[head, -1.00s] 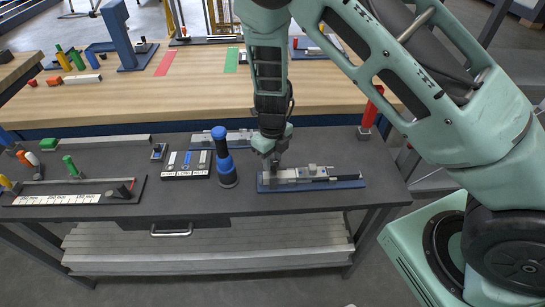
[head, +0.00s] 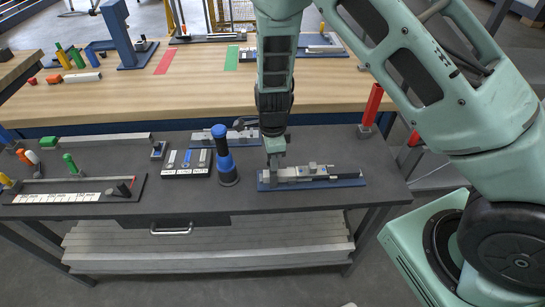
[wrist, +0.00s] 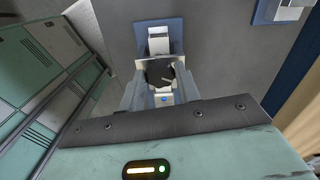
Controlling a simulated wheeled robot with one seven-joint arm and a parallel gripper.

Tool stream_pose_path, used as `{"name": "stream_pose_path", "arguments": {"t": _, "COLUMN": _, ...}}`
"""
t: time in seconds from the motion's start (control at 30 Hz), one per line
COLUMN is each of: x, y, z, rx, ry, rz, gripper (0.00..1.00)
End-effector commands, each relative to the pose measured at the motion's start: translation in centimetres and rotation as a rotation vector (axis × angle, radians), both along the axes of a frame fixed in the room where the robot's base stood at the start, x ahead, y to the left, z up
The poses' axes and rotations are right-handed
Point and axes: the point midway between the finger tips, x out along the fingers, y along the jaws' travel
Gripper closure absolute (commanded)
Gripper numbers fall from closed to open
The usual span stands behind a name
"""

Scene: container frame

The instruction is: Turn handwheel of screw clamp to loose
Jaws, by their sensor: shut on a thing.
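The screw clamp (head: 318,172) is a grey metal device on a blue base plate, lying on the dark table right of centre. My gripper (head: 273,163) points down at the clamp's left end. In the wrist view the dark round handwheel (wrist: 160,73) lies between my two fingers, and my gripper (wrist: 159,88) is shut on it. The clamp's blue base (wrist: 175,32) shows beyond the handwheel. In the head view my gripper hides the handwheel.
A blue and black post (head: 224,155) stands upright just left of my gripper. Another blue-based device (head: 205,138) lies behind it. A red cylinder (head: 372,106) stands at the back right. The dark table in front of the clamp is clear.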

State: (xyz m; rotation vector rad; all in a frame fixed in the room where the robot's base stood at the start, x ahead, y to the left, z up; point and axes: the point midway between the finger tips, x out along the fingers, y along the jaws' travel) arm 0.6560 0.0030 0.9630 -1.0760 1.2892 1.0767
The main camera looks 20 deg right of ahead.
Motion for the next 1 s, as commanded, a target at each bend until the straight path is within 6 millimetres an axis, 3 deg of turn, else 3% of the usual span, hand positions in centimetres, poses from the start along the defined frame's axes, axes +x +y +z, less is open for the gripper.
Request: {"name": "stream_pose_path", "arguments": {"t": 1.0, "x": -0.02, "y": 0.0, "z": -0.05, "rx": 0.001, "ry": -0.004, "rz": 0.965, "gripper": 0.9}}
